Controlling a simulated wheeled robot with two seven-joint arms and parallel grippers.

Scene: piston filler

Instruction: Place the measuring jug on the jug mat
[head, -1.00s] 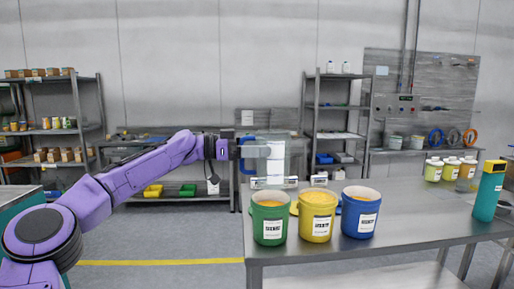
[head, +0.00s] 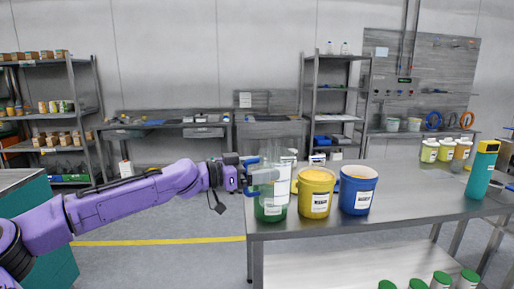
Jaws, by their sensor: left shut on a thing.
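My left gripper (head: 252,177) comes in from the left and is shut on the clear measuring jug (head: 283,178), which has a pale label. The jug appears upright, in front of the green tub (head: 270,211) in the picture and hiding much of it. I cannot tell whether the jug touches the tub or the table. I cannot make out the jug mat. My right gripper is not in view.
A yellow tub (head: 315,193) and a blue tub (head: 358,189) stand on the steel table (head: 420,195) right of the jug. A teal bottle (head: 481,170) and several small jars (head: 430,151) stand farther right. The table's middle is bare.

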